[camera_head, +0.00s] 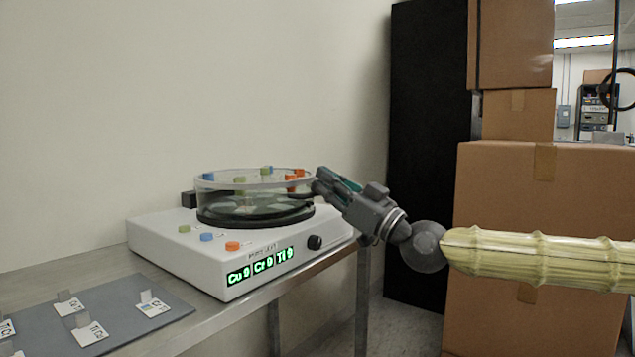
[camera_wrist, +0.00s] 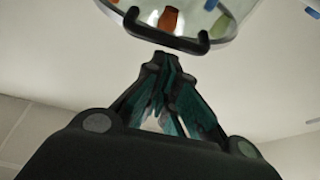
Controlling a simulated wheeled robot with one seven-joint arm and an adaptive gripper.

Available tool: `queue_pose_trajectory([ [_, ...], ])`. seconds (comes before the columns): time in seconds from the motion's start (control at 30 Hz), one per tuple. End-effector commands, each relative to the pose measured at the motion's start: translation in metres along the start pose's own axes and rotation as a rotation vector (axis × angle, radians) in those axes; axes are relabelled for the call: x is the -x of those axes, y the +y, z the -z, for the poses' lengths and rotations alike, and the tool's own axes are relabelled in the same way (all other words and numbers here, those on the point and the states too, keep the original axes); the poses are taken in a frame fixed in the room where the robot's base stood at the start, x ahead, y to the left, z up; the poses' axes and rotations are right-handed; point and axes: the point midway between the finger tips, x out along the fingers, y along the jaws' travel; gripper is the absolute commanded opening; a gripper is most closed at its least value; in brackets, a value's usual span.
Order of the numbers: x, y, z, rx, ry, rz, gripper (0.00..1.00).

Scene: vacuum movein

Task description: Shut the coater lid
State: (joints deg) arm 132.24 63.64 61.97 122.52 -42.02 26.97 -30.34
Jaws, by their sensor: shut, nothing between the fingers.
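The coater (camera_head: 180,250) is a white box with a green lit display, standing on a metal table. Its clear round lid (camera_head: 222,183) is over the dark ring (camera_head: 225,217) on top and looks nearly level. I cannot tell whether it is fully seated. The lid's black handle (camera_wrist: 165,36) shows in the wrist view, just beyond my fingertips. My gripper (camera_head: 318,180) is at the lid's right edge, with its fingers shut and empty. In the wrist view, my gripper (camera_wrist: 163,58) is close to the handle but not around it; contact is unclear.
Coloured knobs sit on the coater's front and several coloured pieces (camera_head: 267,170) show at the lid. A grey mat (camera_head: 165,290) with small labelled samples lies at the left front of the table (camera_head: 215,320). Cardboard boxes (camera_head: 545,190) and a black cabinet (camera_head: 430,130) stand at the right.

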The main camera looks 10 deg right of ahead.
Motion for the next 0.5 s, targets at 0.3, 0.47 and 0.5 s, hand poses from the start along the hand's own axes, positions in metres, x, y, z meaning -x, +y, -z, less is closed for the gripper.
queue_pose_trajectory([
  [0.3, 0.012, 0.003, -0.012, 0.003, -0.001, -0.007, 0.0],
  [0.47, 0.014, 0.004, -0.015, 0.002, -0.004, -0.008, 0.0],
  [0.5, 0.014, 0.004, -0.016, 0.002, -0.005, -0.008, 0.0],
])
